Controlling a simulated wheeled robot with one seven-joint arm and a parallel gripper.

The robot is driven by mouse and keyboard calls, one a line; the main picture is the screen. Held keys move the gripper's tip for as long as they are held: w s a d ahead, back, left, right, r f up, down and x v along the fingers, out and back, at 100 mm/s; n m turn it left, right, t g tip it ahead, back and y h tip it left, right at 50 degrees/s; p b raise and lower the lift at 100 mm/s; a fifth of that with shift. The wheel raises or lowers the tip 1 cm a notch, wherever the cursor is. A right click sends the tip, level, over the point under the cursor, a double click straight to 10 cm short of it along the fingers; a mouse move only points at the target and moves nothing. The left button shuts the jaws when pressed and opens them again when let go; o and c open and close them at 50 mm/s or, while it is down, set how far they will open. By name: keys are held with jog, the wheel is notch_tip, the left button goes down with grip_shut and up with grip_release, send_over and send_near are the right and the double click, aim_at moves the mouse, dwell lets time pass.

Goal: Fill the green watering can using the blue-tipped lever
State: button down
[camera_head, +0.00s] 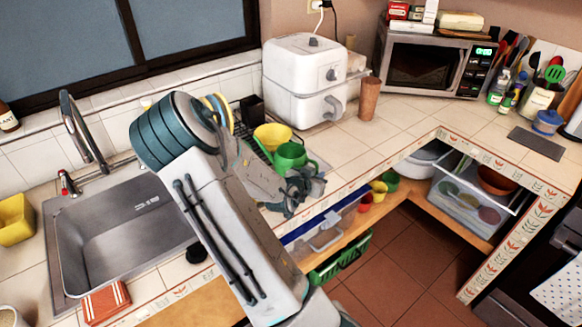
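The green watering can (290,157) stands on the counter by the dish rack, right of the sink. My gripper (298,192) is just in front of and below it in the picture, near the counter's front edge. The dark fingers are small and overlap the counter, so I cannot tell whether they are open or touch the can. The grey faucet (83,130) rises behind the metal sink (120,235). A red-tipped lever (66,183) is at its left. I cannot make out a blue tip; my arm covers part of the counter right of the faucet.
A yellow bowl (272,135) sits behind the can. A white air fryer (303,80), a brown cup (369,98) and a microwave (425,62) stand farther back. A yellow container (15,220) is left of the sink. The counter right of the brown cup is mostly clear.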

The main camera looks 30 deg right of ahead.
aim_at(316, 165)
jog(key=shift+r, duration=0.1)
jog(key=shift+r, duration=0.75)
notch_tip(316, 165, up, 3)
jog(key=shift+f, duration=0.15)
jog(key=s+d+r, duration=0.3)
jog(key=s+r, duration=0.3)
jog(key=s, duration=0.5)
jog(key=shift+d+r+b, duration=0.3)
jog(key=shift+d+r, duration=0.05)
